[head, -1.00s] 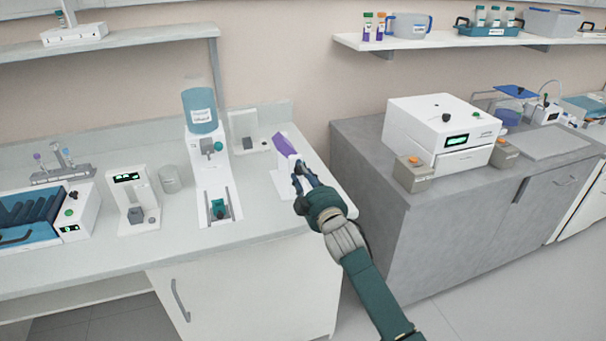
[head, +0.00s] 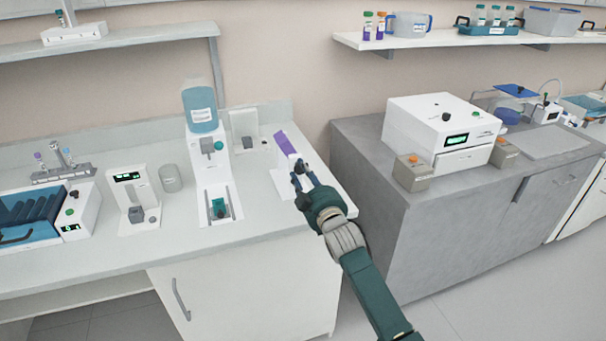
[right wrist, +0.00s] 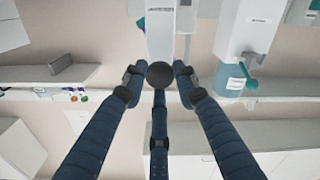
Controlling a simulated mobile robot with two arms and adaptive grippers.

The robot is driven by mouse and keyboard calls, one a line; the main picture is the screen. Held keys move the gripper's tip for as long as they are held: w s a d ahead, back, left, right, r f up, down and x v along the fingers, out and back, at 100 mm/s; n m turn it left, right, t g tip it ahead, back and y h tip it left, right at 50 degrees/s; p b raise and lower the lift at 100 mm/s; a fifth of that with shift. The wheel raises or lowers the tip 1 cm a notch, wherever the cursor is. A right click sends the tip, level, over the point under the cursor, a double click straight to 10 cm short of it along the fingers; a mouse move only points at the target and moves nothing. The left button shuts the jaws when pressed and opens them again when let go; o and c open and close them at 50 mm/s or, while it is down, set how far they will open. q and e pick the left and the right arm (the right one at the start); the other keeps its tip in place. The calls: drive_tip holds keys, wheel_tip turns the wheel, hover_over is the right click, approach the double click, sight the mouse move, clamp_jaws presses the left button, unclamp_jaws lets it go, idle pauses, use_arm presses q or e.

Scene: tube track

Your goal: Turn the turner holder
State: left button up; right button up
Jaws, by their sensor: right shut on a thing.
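The turner is a small white stand (head: 283,183) near the right end of the light bench, with a purple part (head: 285,143) tilted at its upper end. My right gripper (head: 300,170) is at the front of this stand, and its fingers hide part of it. In the right wrist view, the gripper's dark fingers (right wrist: 160,82) close around a round dark knob (right wrist: 160,73). The white body (right wrist: 162,35) of the stand shows behind the knob. My left gripper is not in view.
A dispenser with a blue bottle (head: 200,108) stands left of the turner, with a small white panel (head: 244,128) behind. A grey cabinet (head: 390,230) carrying a white machine (head: 440,130) stands right, across a gap. The bench front between has free room.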

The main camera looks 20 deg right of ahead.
drive_tip(key=shift+f, duration=0.1)
drive_tip(key=o, duration=1.1)
drive_tip(key=s, duration=1.2)
drive_tip(key=shift+d, duration=0.2)
drive_tip(key=shift+c, duration=0.3)
